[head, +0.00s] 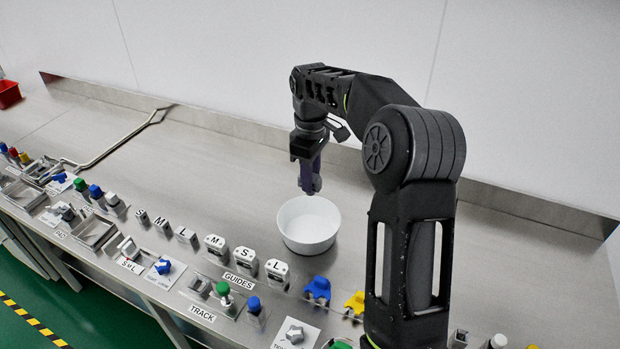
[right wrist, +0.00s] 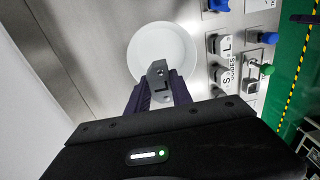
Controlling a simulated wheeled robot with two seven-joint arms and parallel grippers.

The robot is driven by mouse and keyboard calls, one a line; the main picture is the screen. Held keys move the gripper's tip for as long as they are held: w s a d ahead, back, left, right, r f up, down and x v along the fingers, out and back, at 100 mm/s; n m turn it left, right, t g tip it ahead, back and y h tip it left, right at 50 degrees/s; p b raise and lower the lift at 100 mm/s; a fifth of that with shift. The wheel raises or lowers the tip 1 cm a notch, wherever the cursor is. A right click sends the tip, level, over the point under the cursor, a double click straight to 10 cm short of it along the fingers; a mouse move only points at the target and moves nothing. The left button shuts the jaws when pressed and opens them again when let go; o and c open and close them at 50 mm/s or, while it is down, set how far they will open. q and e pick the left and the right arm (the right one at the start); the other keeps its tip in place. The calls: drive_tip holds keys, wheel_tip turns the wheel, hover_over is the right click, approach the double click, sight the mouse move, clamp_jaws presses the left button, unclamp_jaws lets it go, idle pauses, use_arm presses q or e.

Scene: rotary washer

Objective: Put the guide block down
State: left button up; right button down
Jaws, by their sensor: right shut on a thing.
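My right gripper (head: 311,186) hangs pointing down above the steel counter, just behind and above the white bowl (head: 308,240). In the right wrist view its two purple fingers (right wrist: 160,97) are shut on a small grey metal block with a hole, the guide block (right wrist: 158,72). The block overlaps the near part of the bowl (right wrist: 148,44) in that view; how high it is above the bowl I cannot tell. In the head view the fingers hide most of the block. My left gripper is not in view.
White-topped guide blocks marked M (head: 215,243), S (head: 245,259) and L (head: 277,271) stand in a row behind the GUIDES label. Blue (head: 318,288) and yellow (head: 355,302) parts stand to their right.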

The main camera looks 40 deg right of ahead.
drive_tip(key=shift+a+r, duration=0.1)
drive_tip(key=shift+a, duration=0.25)
drive_tip(key=shift+d, duration=0.1)
drive_tip(key=shift+f, duration=0.2)
drive_tip(key=shift+f, duration=0.4)
drive_tip(key=shift+f+b, duration=1.3)
drive_tip(key=shift+f, duration=3.65)
